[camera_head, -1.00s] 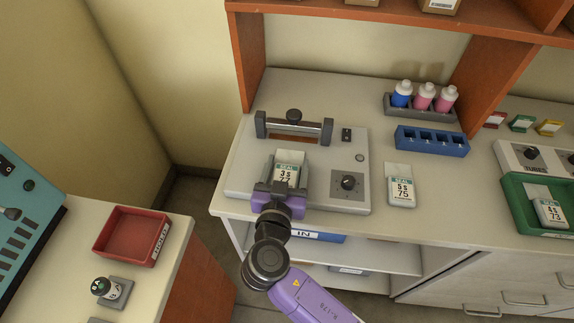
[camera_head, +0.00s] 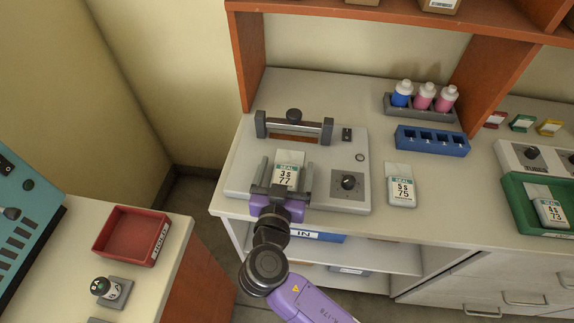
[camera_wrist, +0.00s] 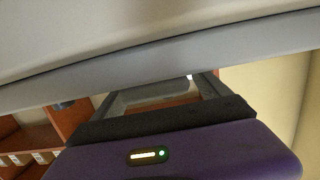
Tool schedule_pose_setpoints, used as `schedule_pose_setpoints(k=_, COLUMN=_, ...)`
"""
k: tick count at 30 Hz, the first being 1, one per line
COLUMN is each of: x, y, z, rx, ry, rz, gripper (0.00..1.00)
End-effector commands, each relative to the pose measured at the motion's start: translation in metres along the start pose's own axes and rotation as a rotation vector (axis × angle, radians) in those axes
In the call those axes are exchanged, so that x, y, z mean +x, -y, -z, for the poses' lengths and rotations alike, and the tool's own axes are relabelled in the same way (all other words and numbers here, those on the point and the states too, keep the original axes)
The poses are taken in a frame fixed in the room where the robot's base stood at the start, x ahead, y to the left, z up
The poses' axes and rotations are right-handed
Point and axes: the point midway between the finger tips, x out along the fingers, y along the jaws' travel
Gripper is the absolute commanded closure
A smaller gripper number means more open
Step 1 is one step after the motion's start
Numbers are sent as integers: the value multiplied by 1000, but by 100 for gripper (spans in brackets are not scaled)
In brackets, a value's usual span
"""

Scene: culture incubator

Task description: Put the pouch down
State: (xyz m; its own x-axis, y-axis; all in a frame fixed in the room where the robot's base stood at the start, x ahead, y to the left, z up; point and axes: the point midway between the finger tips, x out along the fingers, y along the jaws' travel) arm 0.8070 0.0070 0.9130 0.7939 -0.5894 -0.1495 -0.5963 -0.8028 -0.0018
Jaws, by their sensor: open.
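A white pouch labelled SEAL 3S 77 (camera_head: 287,171) lies on the grey sealer machine (camera_head: 240,176), in front of its bar. My gripper (camera_head: 283,172) is open, with one finger on each side of this pouch and gaps between. In the wrist view a large pale surface, too close to identify surely, covers the upper part above my gripper (camera_wrist: 165,90). A second pouch, labelled 5S 75 (camera_head: 401,187), lies on the bench right of the machine. A third, labelled 4S 73 (camera_head: 551,212), lies in the green tray (camera_head: 515,205).
A blue rack (camera_head: 432,141) and a bottle rack (camera_head: 420,108) with three bottles stand at the back right. A red tray (camera_head: 131,236) sits on the left counter. An orange shelf upright (camera_head: 246,60) stands behind the machine.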

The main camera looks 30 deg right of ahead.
Motion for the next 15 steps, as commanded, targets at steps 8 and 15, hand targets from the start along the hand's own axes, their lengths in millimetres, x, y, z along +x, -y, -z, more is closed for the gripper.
schedule_pose_setpoints(k=8, x=-58, y=0, z=-4, rx=0, ry=1, rz=3, gripper=14)
schedule_pose_setpoints(k=15, x=-97, y=0, z=-3, rx=-1, ry=1, rz=3, gripper=14)
